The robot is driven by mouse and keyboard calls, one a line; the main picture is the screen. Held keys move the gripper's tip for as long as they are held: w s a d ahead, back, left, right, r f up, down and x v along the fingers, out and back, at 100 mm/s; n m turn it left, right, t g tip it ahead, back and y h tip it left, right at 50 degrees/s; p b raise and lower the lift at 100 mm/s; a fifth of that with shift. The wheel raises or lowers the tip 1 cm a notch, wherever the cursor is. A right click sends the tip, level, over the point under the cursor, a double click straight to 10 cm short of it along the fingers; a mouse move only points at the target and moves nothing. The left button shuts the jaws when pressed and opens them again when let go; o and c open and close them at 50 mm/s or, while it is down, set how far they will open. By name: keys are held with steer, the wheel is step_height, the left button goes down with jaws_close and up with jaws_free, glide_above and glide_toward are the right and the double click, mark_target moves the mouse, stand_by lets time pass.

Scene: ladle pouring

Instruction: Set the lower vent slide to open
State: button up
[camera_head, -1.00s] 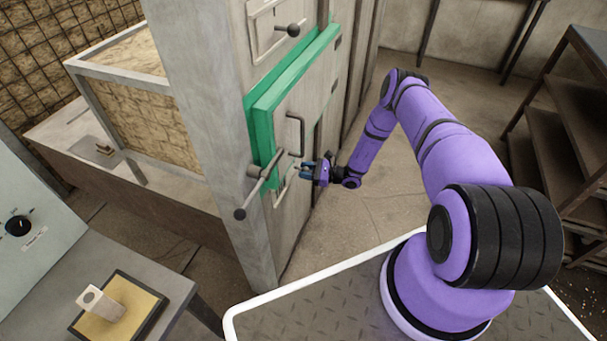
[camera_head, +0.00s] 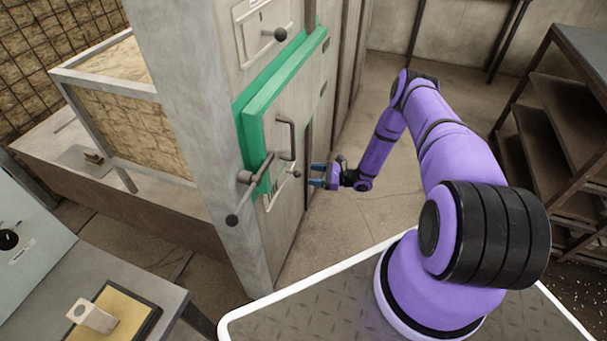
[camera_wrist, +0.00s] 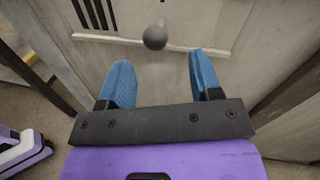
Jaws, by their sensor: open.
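The lower vent slide shows as a small knob (camera_head: 296,174) low on the front of the grey furnace door (camera_head: 288,205). In the wrist view the round grey knob (camera_wrist: 155,37) stands out from a pale slotted strip (camera_wrist: 110,38) on the door. My gripper (camera_head: 317,176) is to the right of the knob, apart from it. Its two blue fingers are open and empty. In the wrist view the knob lies just beyond the fingertips (camera_wrist: 160,58), between their lines. The slide plate's position along its slot is hard to make out.
A bar handle (camera_head: 291,139) and a long latch lever (camera_head: 249,189) sit on the door near the knob. A green frame (camera_head: 262,110) edges the door. An upper knob (camera_head: 280,34) is above. Open floor (camera_head: 385,215) lies right of the door; a shelf rack (camera_head: 565,120) stands far right.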

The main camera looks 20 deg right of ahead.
steer(key=shift+v, duration=2)
steer(key=w+a+r+n+g, duration=0.15)
steer(key=r+n+g, duration=0.25)
steer(key=r, duration=0.7)
steer(key=w+a+r+n+g, duration=0.1)
steer(key=w+r+n+g, duration=0.2)
steer(key=r, duration=0.7)
steer(key=s+a+r+n+g+h, duration=0.2)
steer(key=s+a+r+n, duration=0.15)
steer(key=r, duration=0.75)
steer(key=s+a+r+n+g+h, duration=0.2)
steer(key=s+r+n+h, duration=0.15)
steer(key=r, duration=0.75)
steer(key=s+a+r+n+h, duration=0.3)
steer(key=s+r, duration=0.4)
steer(key=r, duration=0.3)
steer(key=s+r+n+t+h, duration=0.2)
steer(key=s+r, duration=0.4)
steer(key=s, duration=0.6)
steer(key=s+r+n+t+h, duration=0.3)
steer(key=s+r, duration=0.3)
steer(key=s, duration=0.6)
steer(key=shift+d+r+n+t+h, duration=0.2)
steer(key=shift+d+n+t+h, duration=0.1)
steer(key=shift+t+h, duration=0.4)
